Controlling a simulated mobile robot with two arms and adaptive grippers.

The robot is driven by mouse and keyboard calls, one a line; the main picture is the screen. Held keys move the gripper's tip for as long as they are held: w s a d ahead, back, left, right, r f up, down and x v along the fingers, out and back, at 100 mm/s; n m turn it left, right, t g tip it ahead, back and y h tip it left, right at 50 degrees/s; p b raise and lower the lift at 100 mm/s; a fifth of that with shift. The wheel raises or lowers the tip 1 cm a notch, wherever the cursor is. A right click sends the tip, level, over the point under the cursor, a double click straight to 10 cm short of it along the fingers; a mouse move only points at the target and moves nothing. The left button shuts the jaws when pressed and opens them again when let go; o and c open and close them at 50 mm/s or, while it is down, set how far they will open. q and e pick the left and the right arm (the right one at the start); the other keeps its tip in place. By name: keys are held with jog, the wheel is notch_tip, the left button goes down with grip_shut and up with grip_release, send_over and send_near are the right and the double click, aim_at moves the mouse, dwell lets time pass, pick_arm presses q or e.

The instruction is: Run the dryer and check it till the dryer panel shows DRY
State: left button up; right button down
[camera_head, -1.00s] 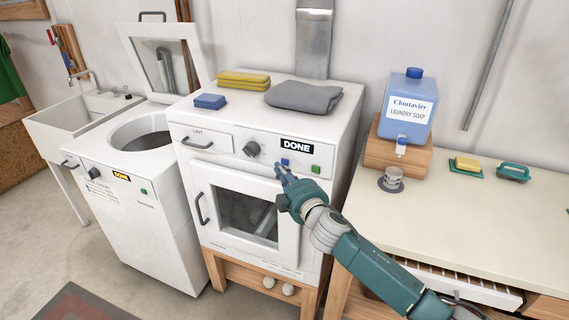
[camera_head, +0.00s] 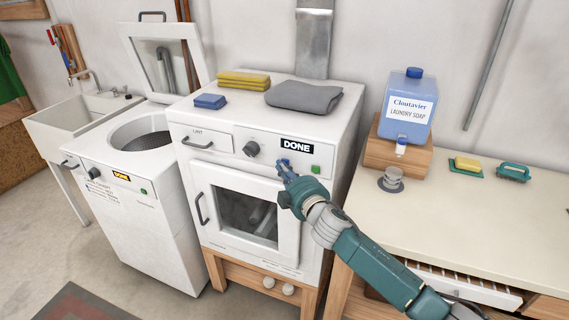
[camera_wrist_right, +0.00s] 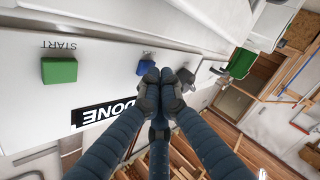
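The white dryer (camera_head: 222,180) stands in the middle of the head view. Its panel (camera_head: 297,145) reads DONE, and the panel also shows upside down in the right wrist view (camera_wrist_right: 103,113). A knob (camera_head: 251,149) sits left of the panel. A green button (camera_head: 316,169), labelled START in the right wrist view (camera_wrist_right: 59,70), sits below the panel. A blue button (camera_wrist_right: 146,66) is beside my right fingertips; I cannot tell whether they touch it. My right gripper (camera_wrist_right: 165,79) is shut and empty. The dryer door (camera_head: 245,210) is closed. My left gripper is out of view.
A washer (camera_head: 130,205) with its lid up and its own DONE label stands left of the dryer. Sponges and a grey cloth (camera_head: 304,97) lie on the dryer top. A counter (camera_head: 470,220) with a soap jug (camera_head: 407,105) is to the right.

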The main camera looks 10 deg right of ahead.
jog(key=shift+w+d, duration=0.15)
dwell(0.4)
jog(key=shift+s+a, duration=0.45)
jog(key=shift+s, duration=0.2)
jog(key=s+a, duration=0.1)
jog(key=s, duration=0.1)
jog(key=s+a+p, duration=0.1)
jog(key=s, duration=0.1)
jog(key=shift+a, duration=0.4)
dwell(0.5)
